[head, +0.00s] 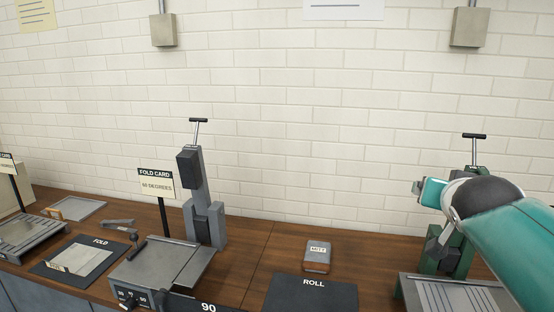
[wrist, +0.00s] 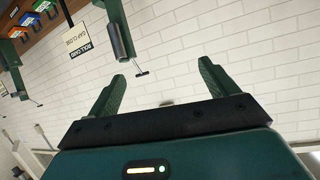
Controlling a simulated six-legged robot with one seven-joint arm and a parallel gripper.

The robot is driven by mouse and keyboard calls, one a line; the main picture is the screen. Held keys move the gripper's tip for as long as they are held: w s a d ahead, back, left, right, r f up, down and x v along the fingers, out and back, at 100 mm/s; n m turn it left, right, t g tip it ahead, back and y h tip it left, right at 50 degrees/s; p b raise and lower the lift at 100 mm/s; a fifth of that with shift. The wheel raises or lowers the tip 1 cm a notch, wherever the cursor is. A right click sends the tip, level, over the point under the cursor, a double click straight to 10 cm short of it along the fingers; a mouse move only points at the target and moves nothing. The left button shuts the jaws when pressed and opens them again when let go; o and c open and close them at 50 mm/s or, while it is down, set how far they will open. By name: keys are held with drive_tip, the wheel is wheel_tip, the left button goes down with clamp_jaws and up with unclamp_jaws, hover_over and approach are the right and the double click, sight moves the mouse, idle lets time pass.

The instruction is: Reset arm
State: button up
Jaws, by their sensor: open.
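My gripper (wrist: 162,88) shows in the wrist view with its two green fingers spread apart and nothing between them. It faces the white brick wall, and the wrist view is tilted. In the head view my teal arm reaches in from the right edge, in front of the green machine (head: 454,255). My fingers are not visible in the head view.
A wooden bench (head: 255,245) runs along the wall. It bears a grey folding machine (head: 165,262), a dark FOLD mat (head: 92,262), a ROLL mat (head: 312,294) and a small block labelled MITT (head: 317,257). A FOLD CARD sign (head: 156,183) stands upright. The wall above is mostly clear.

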drive_tip(key=s+a+f+n+g+y, duration=0.6)
drive_tip(key=s+a+f, duration=0.9)
drive_tip(key=a+f, duration=0.4)
drive_tip(key=shift+s+a+f+g, duration=0.2)
drive_tip(key=shift+s+f+g, duration=0.1)
drive_tip(key=shift+s+f, duration=0.1)
drive_tip(key=shift+c, duration=0.4)
